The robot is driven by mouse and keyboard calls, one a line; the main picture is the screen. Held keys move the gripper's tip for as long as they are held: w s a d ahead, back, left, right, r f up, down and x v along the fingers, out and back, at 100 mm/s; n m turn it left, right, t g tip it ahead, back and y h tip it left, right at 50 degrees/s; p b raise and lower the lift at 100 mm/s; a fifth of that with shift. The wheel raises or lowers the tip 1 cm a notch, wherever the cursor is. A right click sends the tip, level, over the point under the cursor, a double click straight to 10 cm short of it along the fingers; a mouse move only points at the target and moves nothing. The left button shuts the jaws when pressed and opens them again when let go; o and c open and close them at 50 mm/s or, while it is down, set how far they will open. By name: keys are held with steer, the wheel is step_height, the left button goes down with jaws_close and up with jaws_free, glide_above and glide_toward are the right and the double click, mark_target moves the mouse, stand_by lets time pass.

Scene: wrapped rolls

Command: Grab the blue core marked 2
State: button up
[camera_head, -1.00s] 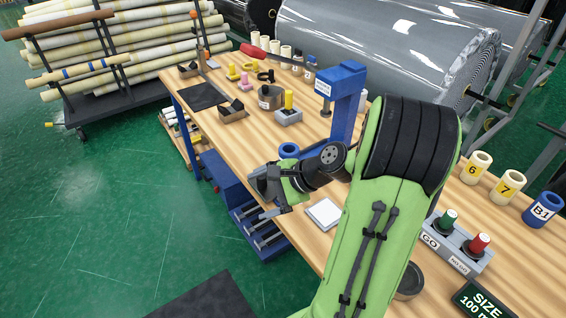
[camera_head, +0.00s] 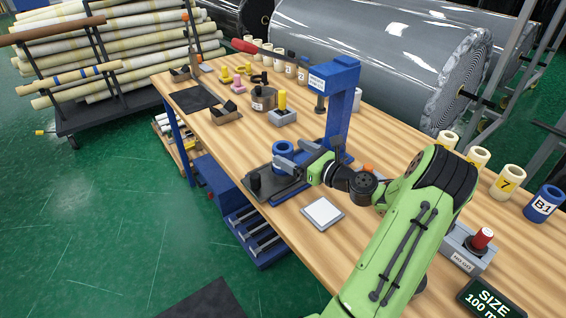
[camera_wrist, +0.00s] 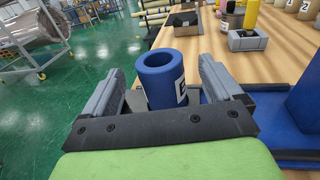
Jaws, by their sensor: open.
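A blue hollow core (camera_wrist: 160,78) stands upright between the fingers of my gripper (camera_wrist: 157,88) in the wrist view. Its white label is partly hidden by the right finger, so I cannot read the whole mark. My gripper is open, with one finger on each side of the core. In the head view, the core (camera_head: 283,148) shows beside my gripper (camera_head: 286,166), near the base of the blue press (camera_head: 342,100). Another blue core (camera_head: 302,75) stands at the end of the back row, its mark too small to read. A larger blue core marked B1 (camera_head: 544,203) stands at the right.
The wooden bench (camera_head: 235,145) holds a white square pad (camera_head: 322,213) in front of my gripper. A grey holder with a yellow peg (camera_head: 282,110) stands behind. Cream cores (camera_head: 510,180) and a button box (camera_head: 465,250) are at the right.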

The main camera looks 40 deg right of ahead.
mark_target(283, 147)
steer(key=w, duration=0.4)
steer(key=shift+w+a+b, duration=0.2)
steer(key=shift+a+b, duration=0.05)
steer(key=shift+b, duration=0.15)
steer(key=c, duration=1.1)
steer(key=shift+c, duration=0.2)
